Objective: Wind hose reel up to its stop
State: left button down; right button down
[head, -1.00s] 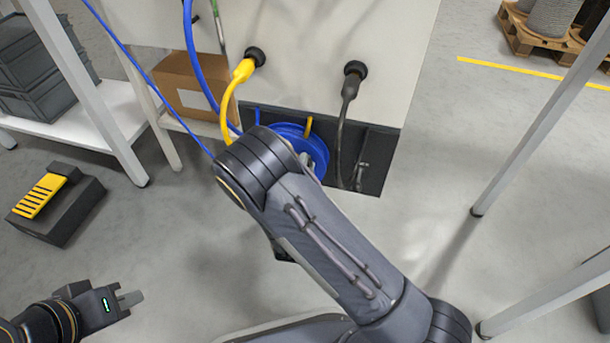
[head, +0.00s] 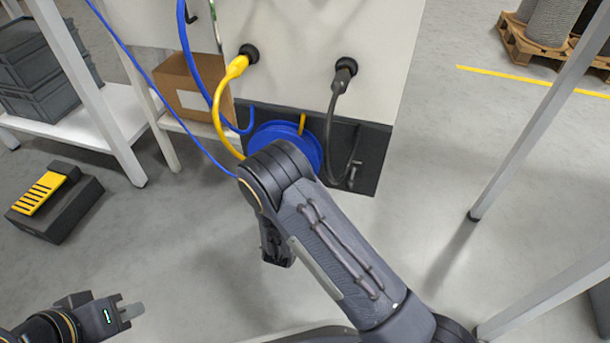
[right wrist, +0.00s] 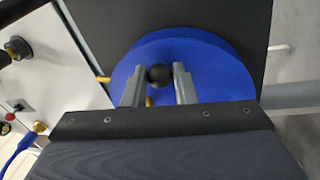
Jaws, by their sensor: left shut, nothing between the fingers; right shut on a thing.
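The blue hose reel (head: 268,134) sits low on a dark panel (head: 373,160) of the white cabinet. My right forearm covers its lower part in the head view. In the right wrist view the reel (right wrist: 222,62) fills the middle, with a black ball knob (right wrist: 159,74) in front of its face. My right gripper (right wrist: 160,82) has its two grey fingers at either side of this knob and is shut on it. My left gripper (head: 132,312) is shut and empty, low at the left, far from the reel.
A blue hose (head: 190,60) hangs down towards the reel. A yellow cable (head: 217,105) and a dark cable (head: 332,115) are plugged into the cabinet (head: 300,40). A black and yellow block (head: 55,205) is on the floor at left. Table legs (head: 545,115) stand at right.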

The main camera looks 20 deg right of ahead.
jog(key=shift+f, duration=0.1)
dwell(0.3)
jog(key=c, duration=1.5)
grip_release()
jog(key=shift+o, duration=0.2)
jog(key=p+v, duration=0.2)
jog(key=v, duration=0.5)
jog(key=shift+s+a, duration=0.25)
jog(key=shift+s, duration=0.1)
jog(key=shift+d, duration=0.1)
